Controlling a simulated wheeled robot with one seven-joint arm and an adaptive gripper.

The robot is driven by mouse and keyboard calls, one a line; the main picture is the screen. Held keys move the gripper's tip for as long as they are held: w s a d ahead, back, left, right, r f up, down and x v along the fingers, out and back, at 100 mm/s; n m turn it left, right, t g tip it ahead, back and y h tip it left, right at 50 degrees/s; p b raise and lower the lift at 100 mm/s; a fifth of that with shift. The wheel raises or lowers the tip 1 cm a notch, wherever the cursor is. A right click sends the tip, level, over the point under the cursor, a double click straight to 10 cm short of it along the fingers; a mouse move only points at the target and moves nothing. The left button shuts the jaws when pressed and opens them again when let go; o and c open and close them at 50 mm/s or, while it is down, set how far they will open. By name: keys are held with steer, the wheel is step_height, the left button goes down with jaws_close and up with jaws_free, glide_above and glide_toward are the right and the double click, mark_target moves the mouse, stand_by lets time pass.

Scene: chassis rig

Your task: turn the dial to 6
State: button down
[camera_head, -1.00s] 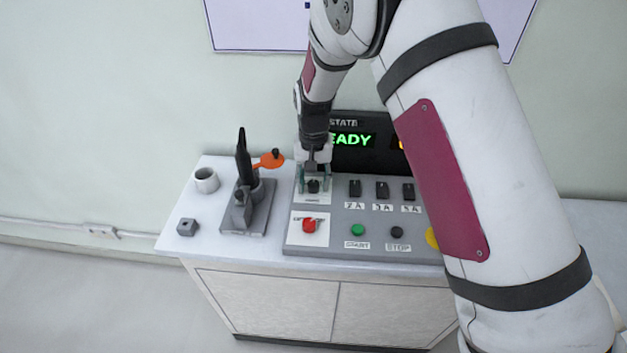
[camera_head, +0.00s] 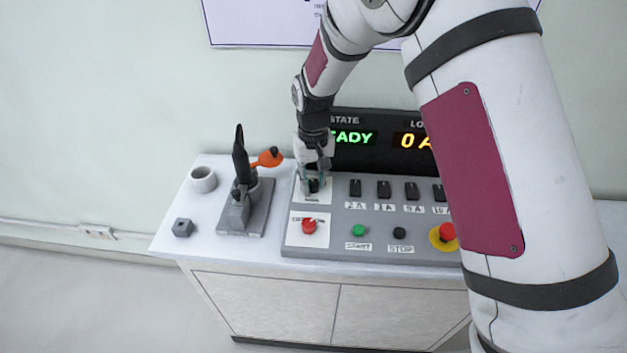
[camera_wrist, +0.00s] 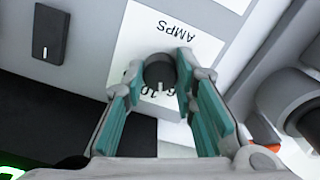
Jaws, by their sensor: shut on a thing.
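The dial (camera_wrist: 160,70) is a dark round knob on a white label card that reads AMPS, upside down in the wrist view. A white pointer mark shows on its side toward the printed numbers; "10" is partly readable and the other figures are covered. My gripper (camera_wrist: 162,88) is shut on the dial, with one teal-padded finger on each side of it. In the head view my gripper (camera_head: 314,183) reaches down onto the dial at the panel's upper left, and the fingers hide most of it.
The grey panel (camera_head: 375,235) holds several black switches (camera_head: 384,189), a red knob (camera_head: 309,226), a green button (camera_head: 359,230), a black button (camera_head: 399,233) and a red emergency button (camera_head: 447,232). The display (camera_head: 352,138) stands behind.

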mark_target(313, 182)
steer(key=shift+n+b, duration=0.8)
steer(key=shift+n, duration=1.4)
steer(key=c, duration=1.3)
jaws_free()
step_height(313, 182, up, 12)
